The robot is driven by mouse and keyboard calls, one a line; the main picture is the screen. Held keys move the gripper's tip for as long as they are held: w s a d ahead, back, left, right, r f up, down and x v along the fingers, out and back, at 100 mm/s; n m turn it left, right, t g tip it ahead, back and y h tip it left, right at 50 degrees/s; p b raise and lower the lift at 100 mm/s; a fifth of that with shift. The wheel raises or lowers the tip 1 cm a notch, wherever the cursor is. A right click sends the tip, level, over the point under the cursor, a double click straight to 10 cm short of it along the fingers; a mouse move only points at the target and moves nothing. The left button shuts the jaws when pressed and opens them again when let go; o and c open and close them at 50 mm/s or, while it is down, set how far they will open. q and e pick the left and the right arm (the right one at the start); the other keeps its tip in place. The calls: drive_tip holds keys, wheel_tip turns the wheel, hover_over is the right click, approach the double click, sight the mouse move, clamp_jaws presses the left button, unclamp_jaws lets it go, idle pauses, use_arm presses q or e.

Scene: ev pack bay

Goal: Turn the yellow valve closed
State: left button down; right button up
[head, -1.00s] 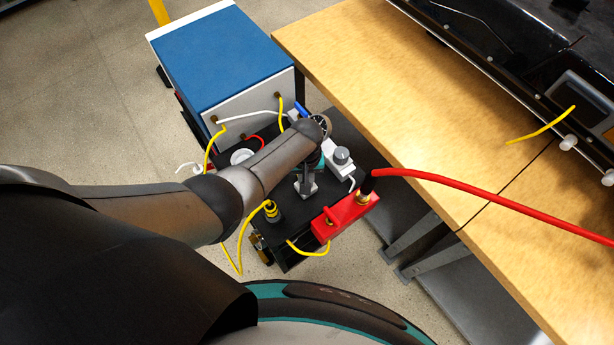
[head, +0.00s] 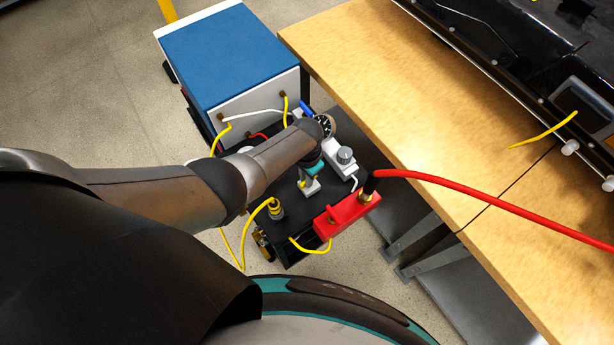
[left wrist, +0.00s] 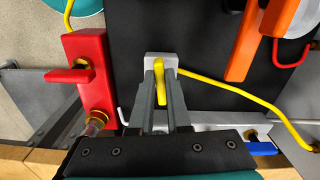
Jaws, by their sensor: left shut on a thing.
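The yellow valve's handle (left wrist: 160,82) shows in the left wrist view as a yellow lever on a light grey block (left wrist: 151,63). It points down the picture, between the fingers of my left gripper (left wrist: 160,100). The gripper is shut on this handle. In the head view my left gripper (head: 312,172) reaches down to the small grey block on the black cart top, with a bit of yellow beside it; the fingers and arm hide most of the valve there. My right gripper is in neither view.
A red block with a red lever (head: 340,215) and a thick red hose (head: 470,198) stand close by. A blue-topped box (head: 225,60) is behind, a wooden bench (head: 400,110) to the right. Orange handles (left wrist: 245,45) and a blue lever (left wrist: 262,150) lie near the gripper.

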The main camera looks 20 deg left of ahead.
use_arm(q)
drive_tip(key=shift+m, duration=0.7)
drive_tip(key=c, duration=0.9)
unclamp_jaws()
wheel_tip(320, 180, up, 15)
drive_tip(key=p, duration=0.7)
drive_tip(key=shift+a+r, duration=0.1)
